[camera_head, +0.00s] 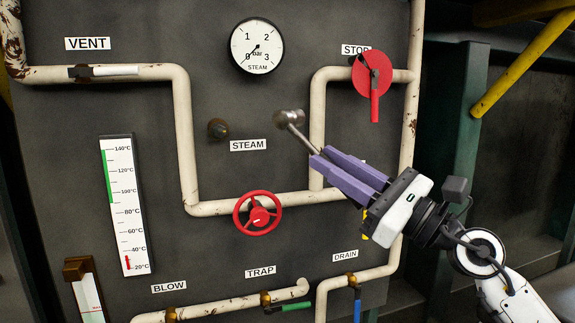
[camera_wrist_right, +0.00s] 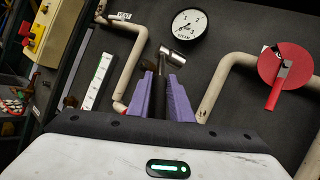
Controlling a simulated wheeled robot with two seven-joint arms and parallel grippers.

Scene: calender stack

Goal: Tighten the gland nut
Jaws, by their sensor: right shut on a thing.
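A brass-brown nut-like fitting (camera_head: 218,128) sticks out of the dark panel above the STEAM label; I take it for the gland nut. My right gripper (camera_head: 320,155) is shut on a tool with a thin shaft and a shiny metal cylindrical head (camera_head: 289,117). The head points up and left, to the right of the fitting and apart from it in the picture. The tool's head also shows in the right wrist view (camera_wrist_right: 172,55), beyond the purple fingers. My left gripper is not in view.
Cream pipes (camera_head: 185,130) run across the panel. A red handwheel (camera_head: 258,213) is below the gripper's left. A red disc with a lever (camera_head: 372,75) is at the upper right. A pressure gauge (camera_head: 257,46) and a thermometer (camera_head: 123,205) are on the panel.

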